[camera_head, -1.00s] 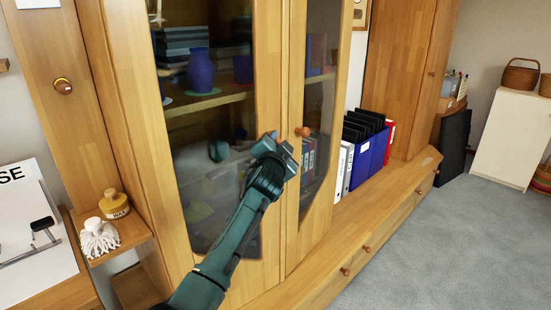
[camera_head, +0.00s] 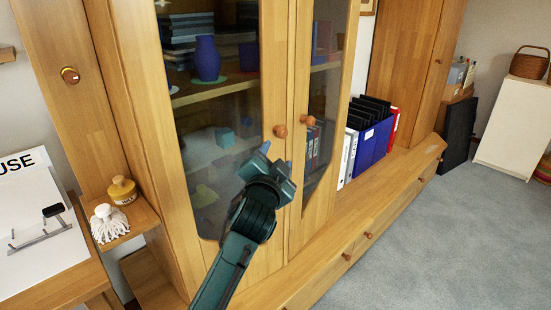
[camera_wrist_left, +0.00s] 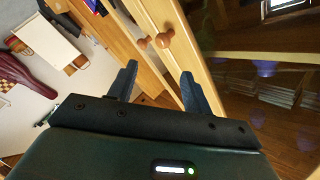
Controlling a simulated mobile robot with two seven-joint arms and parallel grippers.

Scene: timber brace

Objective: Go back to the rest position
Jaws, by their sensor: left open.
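My left gripper (camera_head: 279,159) is in front of the wooden cabinet with glass doors, just below its two round door knobs (camera_head: 280,131). In the left wrist view its two fingers (camera_wrist_left: 157,85) stand apart with nothing between them. The knobs (camera_wrist_left: 166,37) show beyond the fingertips there, clear of them. Both glass doors (camera_head: 216,120) look shut. My right gripper is in neither current view.
Blue, black, white and red binders (camera_head: 368,135) stand on the low wooden ledge (camera_head: 400,175) at the right. A wax jar (camera_head: 122,190) and a white mop head (camera_head: 109,223) sit on a small left shelf. Grey carpet (camera_head: 430,240) is free at right.

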